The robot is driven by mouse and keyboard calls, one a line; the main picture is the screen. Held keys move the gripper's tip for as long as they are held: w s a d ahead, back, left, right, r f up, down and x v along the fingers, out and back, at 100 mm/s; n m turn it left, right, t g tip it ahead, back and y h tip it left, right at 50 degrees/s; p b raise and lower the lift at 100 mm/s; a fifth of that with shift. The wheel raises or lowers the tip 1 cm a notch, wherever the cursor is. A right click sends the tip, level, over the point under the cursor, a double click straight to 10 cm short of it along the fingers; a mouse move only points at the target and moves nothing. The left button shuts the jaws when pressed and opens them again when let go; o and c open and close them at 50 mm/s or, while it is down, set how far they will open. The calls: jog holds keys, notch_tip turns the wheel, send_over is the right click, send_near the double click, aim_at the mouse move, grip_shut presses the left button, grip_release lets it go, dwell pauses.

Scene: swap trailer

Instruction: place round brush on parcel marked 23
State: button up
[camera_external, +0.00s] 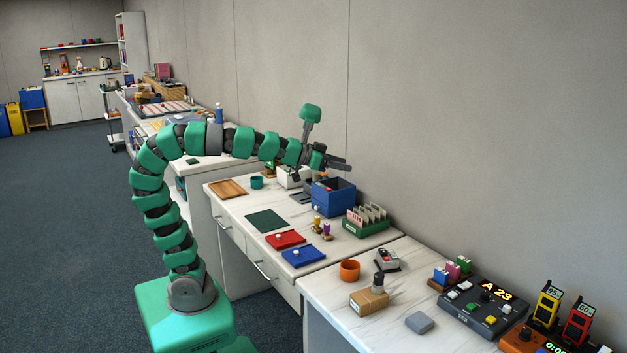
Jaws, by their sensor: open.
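A small brown cardboard parcel (369,302) sits on the near white table; its marking is too small to read. A small dark upright thing (378,281) shows at its top and may be the round brush. I cannot tell for sure whether it rests on the parcel or stands just behind it. My gripper (345,164) is open, with its fingers pointing right, above the blue box on the middle table and well away from the parcel. I see nothing between its fingers, though they are small in this view.
An orange cup (349,270) stands behind the parcel and a grey block (420,322) lies to its right. A console (484,308) shows "A 23". The blue box (333,197) and a green card rack (366,222) stand near the wall.

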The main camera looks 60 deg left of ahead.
jog(key=a+r+n+t+y, duration=0.1)
jog(key=a+r+n+y, duration=0.1)
jog(key=a+r, duration=0.6)
jog(key=s+a+r+n+t+y, duration=0.1)
jog(key=a+r+n+y, duration=0.1)
jog(key=a+r, duration=0.6)
jog(key=a+y, duration=0.1)
jog(key=a, duration=0.4)
jog(key=shift+s+a, duration=0.3)
jog(key=shift+a, duration=0.1)
notch_tip(320, 180, up, 15)
jog(key=p, duration=1.5)
jog(key=shift+r, duration=0.1)
